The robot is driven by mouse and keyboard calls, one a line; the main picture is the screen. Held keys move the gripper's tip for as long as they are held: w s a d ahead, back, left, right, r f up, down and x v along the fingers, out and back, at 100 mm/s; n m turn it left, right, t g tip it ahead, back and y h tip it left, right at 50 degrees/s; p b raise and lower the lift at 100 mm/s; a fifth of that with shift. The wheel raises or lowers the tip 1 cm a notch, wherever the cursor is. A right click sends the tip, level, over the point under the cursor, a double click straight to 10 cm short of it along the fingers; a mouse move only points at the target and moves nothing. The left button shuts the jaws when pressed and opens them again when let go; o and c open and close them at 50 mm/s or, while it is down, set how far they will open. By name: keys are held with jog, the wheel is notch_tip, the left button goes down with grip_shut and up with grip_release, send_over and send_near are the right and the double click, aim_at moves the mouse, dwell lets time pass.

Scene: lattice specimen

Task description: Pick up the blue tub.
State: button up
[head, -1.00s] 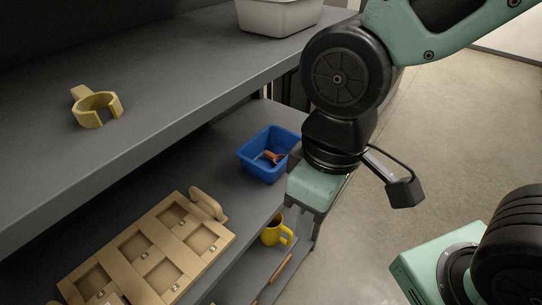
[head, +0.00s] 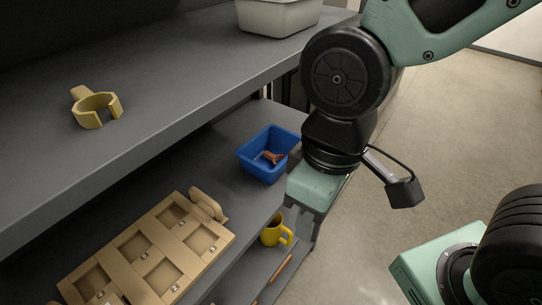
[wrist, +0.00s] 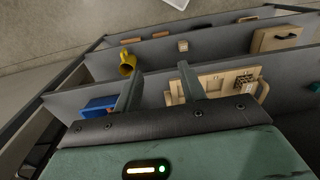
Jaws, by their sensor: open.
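The blue tub (head: 264,168) stands on the middle shelf in the head view, with a small orange-brown item (head: 273,157) inside it. It also shows in the wrist view (wrist: 98,107), partly hidden behind my gripper's left finger and body. My gripper (head: 306,208) hangs in front of the shelf, to the right of the tub and apart from it. In the wrist view its two fingers (wrist: 160,82) are spread with nothing between them.
A wooden compartment tray (head: 150,250) lies on the same shelf to the left. A yellow mug (head: 276,232) stands on the shelf below. The upper shelf (head: 170,90) overhangs, bearing a yellow ring-shaped clip (head: 97,108) and a grey bin (head: 278,17).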

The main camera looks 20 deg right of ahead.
jog(key=shift+c, duration=1.3)
jog(key=m+t+y+b, duration=0.1)
jog(key=t+y+b, duration=0.6)
jog(key=t+b, duration=0.45)
send_near(290, 134)
jog(key=shift+g+y, duration=0.35)
jog(key=shift+y, duration=0.05)
jog(key=w, duration=0.1)
jog(key=w+a+f, duration=0.1)
jog(key=w, duration=0.1)
jog(key=w+f, duration=0.1)
jog(key=shift+w+a, duration=0.2)
jog(key=shift+w, duration=0.15)
jog(key=x, duration=0.4)
jog(key=shift+s+a+p, duration=0.2)
jog(key=shift+a+p, duration=0.2)
jog(key=shift+a, duration=0.05)
jog(key=shift+w+a+f, duration=0.2)
jog(key=shift+w+a, duration=0.1)
jog(key=shift+w, duration=0.1)
grip_shut()
